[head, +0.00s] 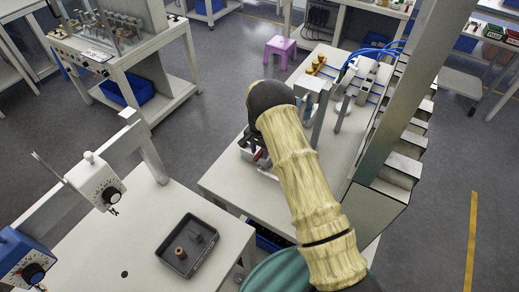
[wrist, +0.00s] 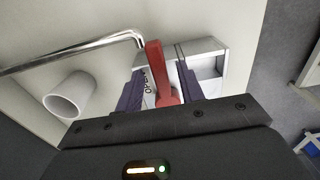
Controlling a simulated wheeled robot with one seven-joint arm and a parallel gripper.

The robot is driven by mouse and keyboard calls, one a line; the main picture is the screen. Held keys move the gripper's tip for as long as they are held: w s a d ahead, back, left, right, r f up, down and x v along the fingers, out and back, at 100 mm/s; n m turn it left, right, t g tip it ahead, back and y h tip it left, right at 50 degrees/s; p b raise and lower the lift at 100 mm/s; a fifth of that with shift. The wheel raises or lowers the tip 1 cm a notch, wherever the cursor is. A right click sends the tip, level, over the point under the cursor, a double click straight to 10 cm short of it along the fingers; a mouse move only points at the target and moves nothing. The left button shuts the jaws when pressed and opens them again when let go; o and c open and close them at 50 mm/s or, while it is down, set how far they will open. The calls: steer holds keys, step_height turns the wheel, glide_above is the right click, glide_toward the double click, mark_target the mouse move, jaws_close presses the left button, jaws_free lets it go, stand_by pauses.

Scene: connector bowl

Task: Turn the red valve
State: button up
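The red valve (wrist: 158,72) shows in the wrist view as a red lever with a rounded lower end, beside a white box marked with small dark letters. My gripper (wrist: 161,68) has its two dark purple fingers apart, one on each side of the lever. A narrow gap shows on the upper part; lower down I cannot tell whether a finger touches it. In the head view my gripper (head: 252,143) is over the middle table, mostly hidden behind my forearm, with a small bit of red (head: 259,155) just below it.
A shiny metal pipe (wrist: 85,54) runs to the lever's top from the left. A white cylinder (wrist: 70,95) stands left of the fingers. In the head view, a dark tray (head: 187,246) sits on the front table. Fixtures with blue hoses (head: 375,50) stand at the back.

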steer(key=shift+c, duration=0.2)
jaws_close()
steer(key=shift+a, duration=0.3)
